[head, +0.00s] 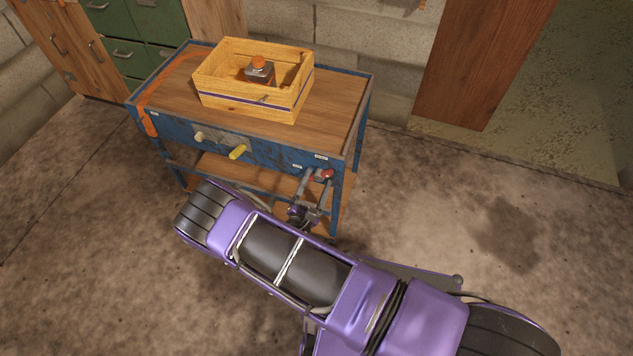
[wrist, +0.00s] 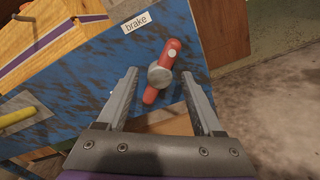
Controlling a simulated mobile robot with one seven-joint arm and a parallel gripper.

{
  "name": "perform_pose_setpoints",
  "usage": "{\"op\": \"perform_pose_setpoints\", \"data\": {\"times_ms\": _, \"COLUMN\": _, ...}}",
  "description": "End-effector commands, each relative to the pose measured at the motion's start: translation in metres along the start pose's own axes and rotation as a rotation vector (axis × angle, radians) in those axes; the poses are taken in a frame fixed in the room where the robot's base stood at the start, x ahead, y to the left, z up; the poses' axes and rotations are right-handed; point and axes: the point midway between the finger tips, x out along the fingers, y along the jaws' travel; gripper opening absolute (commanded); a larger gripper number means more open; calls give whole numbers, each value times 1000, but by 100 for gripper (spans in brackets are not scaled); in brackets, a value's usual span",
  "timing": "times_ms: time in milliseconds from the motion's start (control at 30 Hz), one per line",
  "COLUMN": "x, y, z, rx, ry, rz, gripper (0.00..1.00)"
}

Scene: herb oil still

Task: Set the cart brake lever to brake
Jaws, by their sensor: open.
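The red brake lever (wrist: 171,52) turns on a round grey hub on the blue front panel of the cart (head: 178,133). Its longer arm, with a pale dot, points up and slightly right in the wrist view, and a short red end shows below the hub. A white label reading "brake" (wrist: 136,22) sits above and left of the lever. In the head view the lever (head: 328,174) is small and partly covered by my gripper (head: 318,177). My gripper (wrist: 159,76) is open, one finger on each side of the lever, with visible gaps and no clear contact.
A second small label (head: 297,166) is left of the lever, unreadable. A yellow handle (head: 237,152) and a pale knob (head: 199,136) stick out further left. A wooden crate (head: 250,103) holding an orange-capped bottle (head: 259,68) stands on the cart. Floor to the right is clear.

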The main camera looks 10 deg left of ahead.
Motion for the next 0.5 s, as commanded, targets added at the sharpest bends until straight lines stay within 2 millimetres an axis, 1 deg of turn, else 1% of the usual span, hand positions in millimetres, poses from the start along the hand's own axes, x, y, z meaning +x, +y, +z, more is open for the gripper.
{"op": "perform_pose_setpoints", "data": {"times_ms": 233, "x": 1, "y": 0, "z": 0, "rx": 0, "ry": 0, "rz": 1, "gripper": 68}}
{"op": "perform_pose_setpoints", "data": {"times_ms": 267, "x": 1, "y": 0, "z": 0, "rx": 0, "ry": 0, "rz": 0, "gripper": 64}}
{"op": "perform_pose_setpoints", "data": {"times_ms": 300, "x": 1, "y": 0, "z": 0, "rx": 0, "ry": 0, "rz": 0, "gripper": 57}}
{"op": "perform_pose_setpoints", "data": {"times_ms": 367, "x": 1, "y": 0, "z": 0, "rx": 0, "ry": 0, "rz": 0, "gripper": 46}}
{"op": "perform_pose_setpoints", "data": {"times_ms": 500, "x": 1, "y": 0, "z": 0, "rx": 0, "ry": 0, "rz": 0, "gripper": 21}}
